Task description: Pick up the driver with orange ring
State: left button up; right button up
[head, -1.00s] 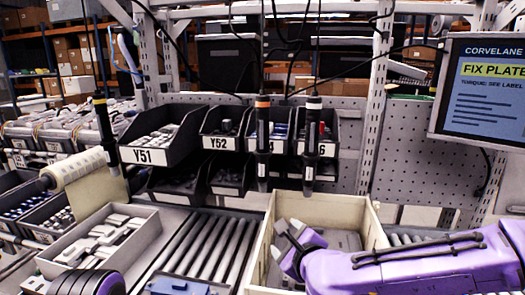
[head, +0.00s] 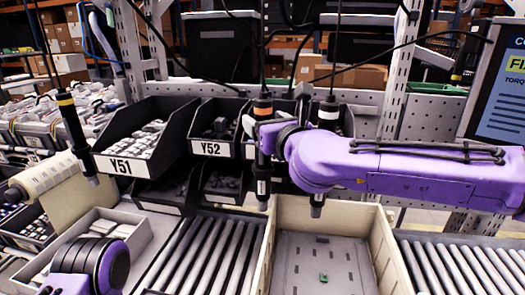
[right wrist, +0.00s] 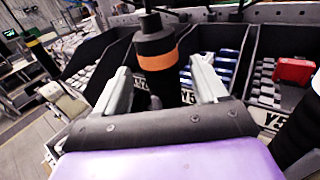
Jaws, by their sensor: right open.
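The driver with the orange ring (head: 263,108) hangs upright on its cable in front of the black bins. Its orange band also shows in the right wrist view (right wrist: 158,62). My right gripper (head: 270,137) is open at the driver's upper body, partly hiding it. In the right wrist view its two fingers (right wrist: 163,82) stand one on each side of the driver, with visible gaps. The driver's lower end is hidden there behind the gripper body. My left gripper is out of view; only a purple and black part of my left arm shows at lower left.
A white-ringed driver (head: 328,112) hangs just to the right, partly behind my right arm. A yellow-ringed driver (head: 70,118) hangs at left. Below are a cream box (head: 385,255) with a small green part, and rollers (head: 205,250). The monitor (head: 500,95) stands at right.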

jog(key=x, duration=0.1)
jog(key=p+x, duration=0.1)
jog(key=x, duration=0.1)
jog(key=shift+w+r+p, duration=0.2)
jog(key=shift+w+p, duration=0.1)
jog(key=shift+w, duration=0.05)
jog(key=shift+w+a, duration=0.15)
jog(key=shift+w, duration=0.1)
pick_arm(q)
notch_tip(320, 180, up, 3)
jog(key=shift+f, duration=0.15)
pick_arm(e)
jog(key=shift+s, duration=0.15)
grip_shut()
jog(key=shift+r, duration=0.1)
